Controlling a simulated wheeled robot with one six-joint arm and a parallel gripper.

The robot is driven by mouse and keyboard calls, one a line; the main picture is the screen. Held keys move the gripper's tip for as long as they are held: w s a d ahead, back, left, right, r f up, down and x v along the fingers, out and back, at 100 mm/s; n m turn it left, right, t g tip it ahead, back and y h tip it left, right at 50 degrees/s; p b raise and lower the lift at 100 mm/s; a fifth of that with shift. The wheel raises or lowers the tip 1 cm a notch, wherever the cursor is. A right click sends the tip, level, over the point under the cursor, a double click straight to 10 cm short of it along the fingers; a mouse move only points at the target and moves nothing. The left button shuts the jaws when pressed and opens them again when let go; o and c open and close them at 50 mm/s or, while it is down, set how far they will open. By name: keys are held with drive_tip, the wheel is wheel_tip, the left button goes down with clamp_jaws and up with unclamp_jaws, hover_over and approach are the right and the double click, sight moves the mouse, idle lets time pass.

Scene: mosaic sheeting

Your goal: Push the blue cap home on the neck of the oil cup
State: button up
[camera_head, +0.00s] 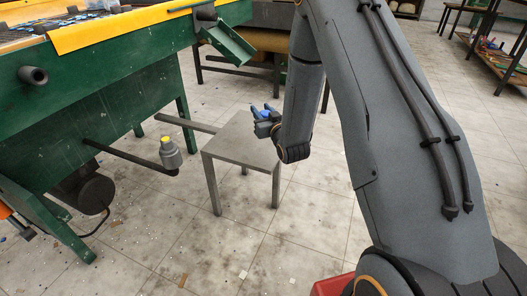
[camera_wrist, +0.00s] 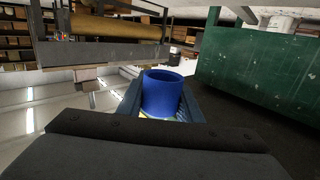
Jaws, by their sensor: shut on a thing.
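The blue cap (camera_wrist: 162,94) is held between the two fingers of my gripper (camera_wrist: 160,98) in the wrist view, its rounded side toward the camera. In the head view my gripper (camera_head: 261,114) is above the small grey table, with a bit of the blue cap (camera_head: 267,111) showing. The oil cup (camera_head: 171,157) is a grey cup with a yellow neck (camera_head: 166,140). It stands upright at the end of a dark bar, left of my gripper and apart from it. I cannot identify the oil cup for certain in the wrist view.
A green machine (camera_head: 95,115) with a yellow edge rail fills the left, and the dark bar (camera_head: 125,154) sticks out from it. A green chute (camera_head: 228,43) hangs above. The small grey table (camera_head: 236,143) is bare on top. Small chips litter the tiled floor.

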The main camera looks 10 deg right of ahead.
drive_tip(key=shift+w+d+f+b, duration=0.1)
drive_tip(key=shift+w+f+b, duration=0.2)
drive_tip(key=shift+w+b, duration=0.35)
drive_tip(key=shift+w+f+b, duration=0.35)
drive_tip(key=shift+w+b, duration=0.35)
drive_tip(key=shift+w+d+f+b, duration=0.1)
drive_tip(key=shift+w+f+b, duration=0.2)
drive_tip(key=shift+w+b, duration=0.35)
drive_tip(key=shift+f, duration=0.1)
wheel_tip(320, 180, down, 10)
drive_tip(key=b, duration=0.3)
drive_tip(key=shift+r, duration=0.25)
drive_tip(key=shift+f, duration=0.15)
drive_tip(key=o, duration=1)
drive_tip(key=shift+f+b, duration=0.1)
drive_tip(key=shift+b, duration=0.35)
